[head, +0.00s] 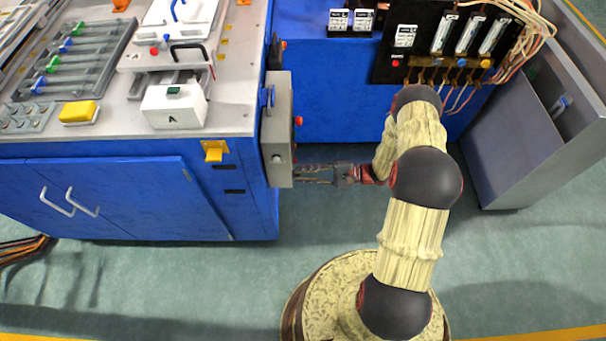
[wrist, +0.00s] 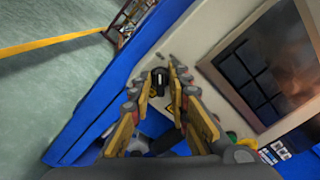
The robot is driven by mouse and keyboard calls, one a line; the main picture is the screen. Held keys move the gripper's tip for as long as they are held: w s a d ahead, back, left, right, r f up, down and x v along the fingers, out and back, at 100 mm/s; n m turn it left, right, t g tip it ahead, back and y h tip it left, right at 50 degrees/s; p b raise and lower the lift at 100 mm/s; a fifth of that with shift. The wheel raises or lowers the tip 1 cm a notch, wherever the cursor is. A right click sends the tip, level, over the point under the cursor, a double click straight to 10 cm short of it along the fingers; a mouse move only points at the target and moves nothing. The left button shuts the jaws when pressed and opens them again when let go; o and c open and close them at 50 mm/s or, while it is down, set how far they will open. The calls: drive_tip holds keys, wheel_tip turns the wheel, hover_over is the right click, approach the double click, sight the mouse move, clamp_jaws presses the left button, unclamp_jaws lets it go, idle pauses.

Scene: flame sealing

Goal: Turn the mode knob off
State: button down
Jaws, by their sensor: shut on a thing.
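The mode knob (wrist: 158,77) is a small black knob with a light mark, on the pale face of a panel in the wrist view. My gripper (wrist: 157,84) has its fingers on either side of the knob and is shut on it. In the head view my gripper (head: 305,173) reaches left to the lower right side of a grey control box (head: 278,145) on the end of the blue cabinet. The knob itself is hidden in the head view.
A dark screen (wrist: 270,65) is beside the knob. A red button (head: 298,121) sits higher on the box. The blue cabinet (head: 120,195) is left, a gauge panel (head: 385,68) behind, and a grey bin (head: 515,165) right. The green floor (head: 230,285) in front is clear.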

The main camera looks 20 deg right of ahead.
drive_tip(key=c, duration=1.9)
unclamp_jaws()
drive_tip(key=shift+d, duration=0.1)
drive_tip(key=v, duration=1.2)
